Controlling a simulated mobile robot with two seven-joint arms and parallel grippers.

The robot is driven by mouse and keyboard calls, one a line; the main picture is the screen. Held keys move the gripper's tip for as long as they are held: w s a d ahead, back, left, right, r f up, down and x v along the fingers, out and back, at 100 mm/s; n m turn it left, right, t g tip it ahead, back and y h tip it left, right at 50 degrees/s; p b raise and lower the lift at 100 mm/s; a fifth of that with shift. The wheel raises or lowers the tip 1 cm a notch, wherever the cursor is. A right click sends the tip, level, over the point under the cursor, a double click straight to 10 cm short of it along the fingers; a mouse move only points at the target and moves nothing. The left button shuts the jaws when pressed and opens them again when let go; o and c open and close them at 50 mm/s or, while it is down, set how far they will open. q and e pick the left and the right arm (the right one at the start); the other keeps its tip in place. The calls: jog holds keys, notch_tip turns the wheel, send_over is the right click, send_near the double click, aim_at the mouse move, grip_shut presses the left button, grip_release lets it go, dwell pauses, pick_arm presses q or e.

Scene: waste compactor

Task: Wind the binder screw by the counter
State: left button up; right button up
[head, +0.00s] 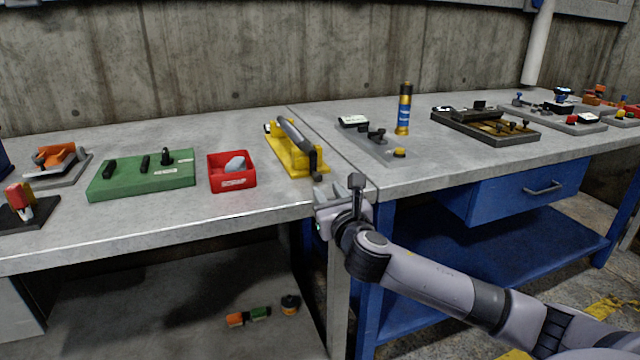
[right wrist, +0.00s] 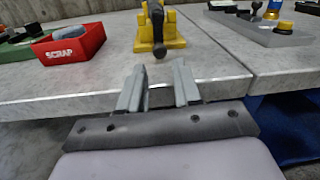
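A yellow device (head: 296,155) with a grey bar and a dark knobbed end stands near the front edge of the left table. It may be the binder screw; I cannot tell for certain. It also shows in the right wrist view (right wrist: 172,38), its knobbed end pointing toward me. My right gripper (head: 352,188) is at the table's front edge, to the right of the yellow device and nearer to me. In the right wrist view (right wrist: 159,88) its two fingers are apart with nothing between them. No counter reading is legible. My left gripper is not in view.
A red SCRAP box (head: 232,178) and a green board (head: 142,176) lie left of the yellow device. A grey plate (head: 378,140) with a white-faced box, a blue-and-gold canister (head: 404,110) and a dark tray (head: 486,126) stand on the right table. The front edge is close.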

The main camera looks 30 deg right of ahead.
aim_at(319, 179)
jog(key=shift+b+x, duration=0.4)
jog(key=shift+x, duration=2.8)
jog(key=shift+a, duration=0.1)
grip_shut()
